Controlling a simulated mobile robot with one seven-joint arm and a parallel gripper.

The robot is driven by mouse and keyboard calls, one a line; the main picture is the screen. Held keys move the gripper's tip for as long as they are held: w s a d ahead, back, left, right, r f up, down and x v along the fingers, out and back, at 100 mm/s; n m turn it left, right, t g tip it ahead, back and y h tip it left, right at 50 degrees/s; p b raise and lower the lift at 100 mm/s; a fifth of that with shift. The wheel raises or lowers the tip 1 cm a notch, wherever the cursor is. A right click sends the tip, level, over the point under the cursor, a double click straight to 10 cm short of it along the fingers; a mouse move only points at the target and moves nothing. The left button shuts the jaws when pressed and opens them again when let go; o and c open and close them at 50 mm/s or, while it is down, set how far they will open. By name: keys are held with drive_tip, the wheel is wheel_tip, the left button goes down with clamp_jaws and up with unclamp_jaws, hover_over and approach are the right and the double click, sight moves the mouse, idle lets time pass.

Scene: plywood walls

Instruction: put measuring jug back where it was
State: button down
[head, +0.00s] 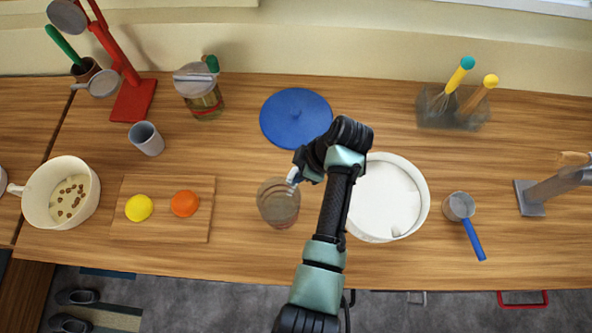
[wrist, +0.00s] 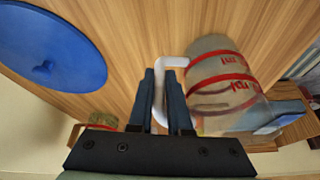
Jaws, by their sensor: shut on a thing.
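The measuring jug (head: 279,204) is a clear, greyish vessel near the middle of the wooden counter. In the wrist view the jug (wrist: 222,78) shows red bands and markings and a white handle (wrist: 170,65). My gripper (head: 296,174) reaches the jug from its right side. In the wrist view my gripper (wrist: 165,80) has its two dark fingers on either side of the handle, shut on it. I cannot tell whether the jug's base touches the counter.
A large white bowl (head: 420,205) stands right of my arm. A blue round lid (head: 296,117) lies behind the jug. A cutting board (head: 160,230) with a lemon (head: 139,208) and an orange (head: 185,203) lies to the left. A small blue-handled pan (head: 460,207) is at the right.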

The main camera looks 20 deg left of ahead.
drive_tip(key=c, duration=1.3)
unclamp_jaws()
drive_tip(key=shift+f, duration=0.2)
drive_tip(key=o, duration=0.5)
drive_tip(key=shift+r, duration=0.1)
drive_tip(key=shift+c, duration=0.2)
drive_tip(key=v, duration=1.2)
drive_tip(key=shift+b, duration=0.4)
drive_tip(key=shift+w+r, duration=0.1)
drive_tip(key=shift+r, duration=0.05)
